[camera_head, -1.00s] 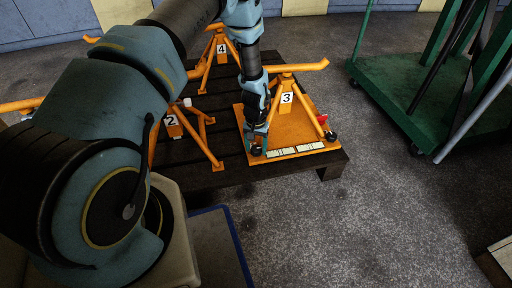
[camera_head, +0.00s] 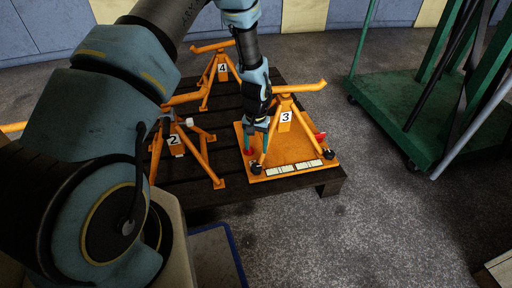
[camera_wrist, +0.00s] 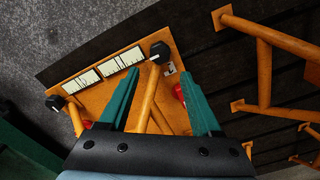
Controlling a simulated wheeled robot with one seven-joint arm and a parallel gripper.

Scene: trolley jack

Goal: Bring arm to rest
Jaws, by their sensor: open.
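My gripper (camera_head: 259,143) is at the left side of the orange stand numbered 3 (camera_head: 286,117), low over its orange base board (camera_head: 294,155). In the wrist view the two green fingers of my gripper (camera_wrist: 160,95) are apart, with an orange leg of the stand (camera_wrist: 146,104) showing between them. I cannot tell whether a finger touches the leg. A black knob (camera_wrist: 159,51) lies just beyond the fingertips. A red part (camera_wrist: 179,94) shows beside the right finger, partly hidden.
Orange stands numbered 2 (camera_head: 173,140) and 4 (camera_head: 222,69) share the dark slatted pallet (camera_head: 207,120). A green trolley (camera_head: 440,120) stands at the right. A blue-edged item (camera_head: 236,258) lies in front. The floor between pallet and trolley is clear.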

